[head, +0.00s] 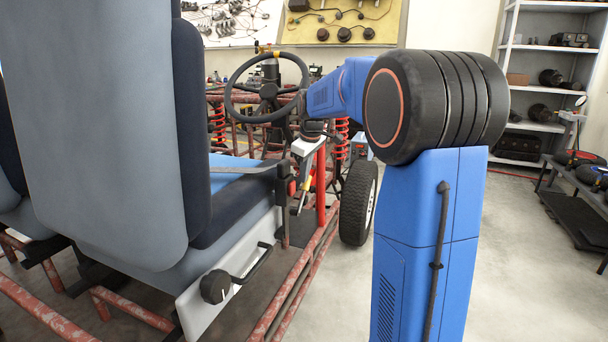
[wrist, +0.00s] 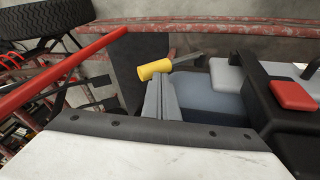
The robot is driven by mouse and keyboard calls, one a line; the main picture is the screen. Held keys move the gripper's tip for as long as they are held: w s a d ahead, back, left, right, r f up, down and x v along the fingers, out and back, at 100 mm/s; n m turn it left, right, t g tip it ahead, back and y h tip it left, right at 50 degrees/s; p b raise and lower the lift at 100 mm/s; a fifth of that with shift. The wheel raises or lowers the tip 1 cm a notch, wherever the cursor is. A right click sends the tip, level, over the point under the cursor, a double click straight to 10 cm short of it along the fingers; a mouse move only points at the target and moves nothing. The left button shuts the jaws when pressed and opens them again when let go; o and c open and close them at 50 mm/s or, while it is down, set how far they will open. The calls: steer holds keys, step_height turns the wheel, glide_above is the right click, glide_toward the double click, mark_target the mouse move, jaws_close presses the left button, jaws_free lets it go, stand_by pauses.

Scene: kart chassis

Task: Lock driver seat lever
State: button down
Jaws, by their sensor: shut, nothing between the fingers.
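The driver seat (head: 125,130), grey and dark blue, fills the left of the head view.
A black round knob (head: 215,287) and a bent black handle (head: 262,258) are on the seat's lower side. A red buckle (wrist: 293,96) lies right of my gripper. A red post (head: 321,187) and frame tubes (head: 290,290) stand close. Open floor lies right of the chassis.

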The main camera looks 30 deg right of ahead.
steer(key=shift+w+d+f+g+y, duration=0.35)
steer(key=shift+w+d+y, duration=0.1)
steer(key=shift+d, duration=0.1)
steer(key=w+d+f+g+y, duration=0.3)
steer(key=d+f+y, duration=0.1)
steer(key=f, duration=0.2)
steer(key=shift+w+d+f+m+g+y, duration=0.15)
steer(key=shift+f+m+g+y, duration=0.2)
steer(key=shift+m, duration=0.05)
steer(key=shift+f, duration=0.15)
